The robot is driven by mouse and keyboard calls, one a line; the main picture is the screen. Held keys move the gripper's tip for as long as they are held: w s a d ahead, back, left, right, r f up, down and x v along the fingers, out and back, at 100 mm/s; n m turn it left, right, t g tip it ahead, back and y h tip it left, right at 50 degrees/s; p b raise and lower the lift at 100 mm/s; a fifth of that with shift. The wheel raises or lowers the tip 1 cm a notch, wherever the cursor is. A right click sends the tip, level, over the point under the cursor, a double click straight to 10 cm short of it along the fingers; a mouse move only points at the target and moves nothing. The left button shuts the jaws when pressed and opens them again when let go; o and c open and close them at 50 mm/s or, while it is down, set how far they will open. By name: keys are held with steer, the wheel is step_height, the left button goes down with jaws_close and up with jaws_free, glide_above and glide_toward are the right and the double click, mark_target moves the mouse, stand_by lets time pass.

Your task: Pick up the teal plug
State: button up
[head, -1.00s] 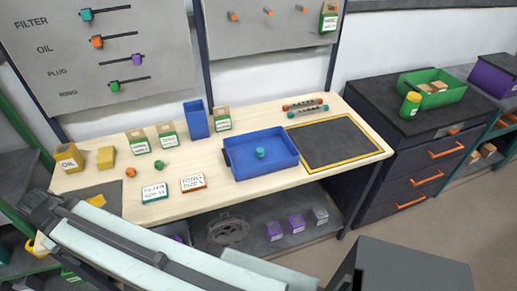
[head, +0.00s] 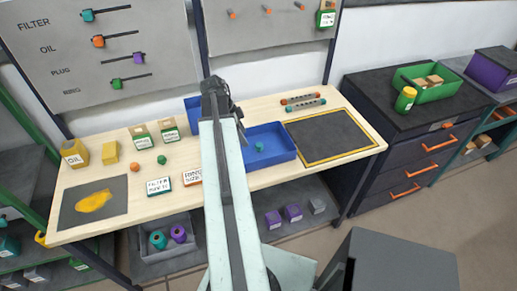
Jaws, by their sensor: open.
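A small teal plug (head: 259,146) sits inside the blue tray (head: 285,156) on the wooden workbench. My gripper (head: 236,112) is over the bench at the end of my outstretched arm, above and to the left of the plug in the picture. It is apart from the plug and its jaws are open, with nothing seen between them. My arm hides the left end of the tray and part of the bench.
A blue bin (head: 192,109) stands behind my arm, partly hidden. Orange (head: 135,168) and green (head: 161,160) plugs lie left of the arm, near labelled boxes. A black mat (head: 329,138) lies right of the tray and is clear.

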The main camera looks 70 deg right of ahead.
mark_target(259, 144)
steer(key=shift+m, duration=0.7)
steer(key=s, duration=0.1)
steer(key=s+d+f+b, duration=0.1)
steer(key=s+f+b, duration=0.1)
steer(key=shift+s+d+f, duration=0.1)
steer(key=shift+s+d, duration=0.2)
steer(key=b+x, duration=0.1)
steer(key=x, duration=0.1)
steer(key=b+x, duration=0.1)
steer(key=b, duration=0.1)
steer(key=b+x, duration=0.2)
steer(key=shift+s+d+f, duration=0.15)
steer(key=shift+s+d, duration=0.1)
steer(key=shift+s, duration=0.15)
jaws_close()
